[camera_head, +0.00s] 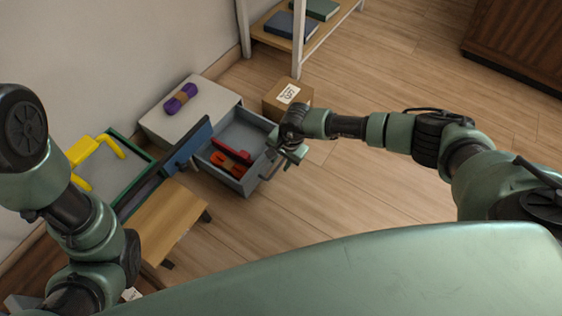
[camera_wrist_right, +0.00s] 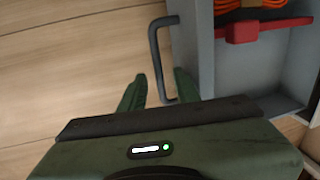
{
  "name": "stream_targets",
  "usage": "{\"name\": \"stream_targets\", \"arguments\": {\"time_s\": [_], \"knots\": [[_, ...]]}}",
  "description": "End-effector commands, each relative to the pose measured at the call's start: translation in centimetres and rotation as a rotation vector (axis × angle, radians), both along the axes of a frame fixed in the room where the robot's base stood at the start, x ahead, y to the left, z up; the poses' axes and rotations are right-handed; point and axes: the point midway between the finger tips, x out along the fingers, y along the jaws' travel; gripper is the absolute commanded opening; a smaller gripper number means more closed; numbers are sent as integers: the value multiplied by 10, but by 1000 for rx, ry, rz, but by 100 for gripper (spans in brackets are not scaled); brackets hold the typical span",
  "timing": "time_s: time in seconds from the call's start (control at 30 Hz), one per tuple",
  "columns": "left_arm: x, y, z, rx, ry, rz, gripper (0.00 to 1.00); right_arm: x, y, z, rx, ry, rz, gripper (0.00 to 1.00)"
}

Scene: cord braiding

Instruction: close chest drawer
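The low white chest (camera_head: 203,98) stands against the wall, and its grey drawer (camera_head: 246,187) is pulled out toward the lower right. An orange cord bundle (camera_head: 224,165) and a red object (camera_head: 238,153) lie inside the drawer; both also show in the right wrist view. The drawer's dark bar handle (camera_wrist_right: 154,58) sticks out from its front. My right gripper (camera_wrist_right: 160,88) is at the handle, with its fingers apart and the bar's near end between them, closer to the right finger. In the head view my right gripper (camera_head: 289,158) is beside the drawer front.
A cardboard box (camera_head: 274,101) stands close behind the drawer. A purple cord bundle (camera_head: 181,98) lies on the chest. A blue panel (camera_head: 187,146), a wooden bench (camera_head: 166,218) and a green-rimmed tray (camera_head: 140,152) with a yellow object are left of the drawer. Floor on the right is clear.

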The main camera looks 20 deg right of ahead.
Motion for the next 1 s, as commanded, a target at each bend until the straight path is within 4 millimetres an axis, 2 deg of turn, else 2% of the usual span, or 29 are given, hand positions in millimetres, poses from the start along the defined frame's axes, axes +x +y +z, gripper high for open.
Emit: {"name": "stream_targets", "arguments": {"time_s": [0.13, 0.23, 0.27, 1.0], "knots": [[0, 0, 0, 0, 0, 0, 41, 0, 0, 1, 1, 1, 0, 32], [0, 0, 0, 0, 0, 0, 41, 0, 0, 1, 1, 1, 0, 4], [0, 0, 0, 0, 0, 0, 41, 0, 0, 1, 1, 1, 0, 0], [0, 0, 0, 1, 1, -1, 41, 0, 1, 1, 2, 0, -1, 0]]}}
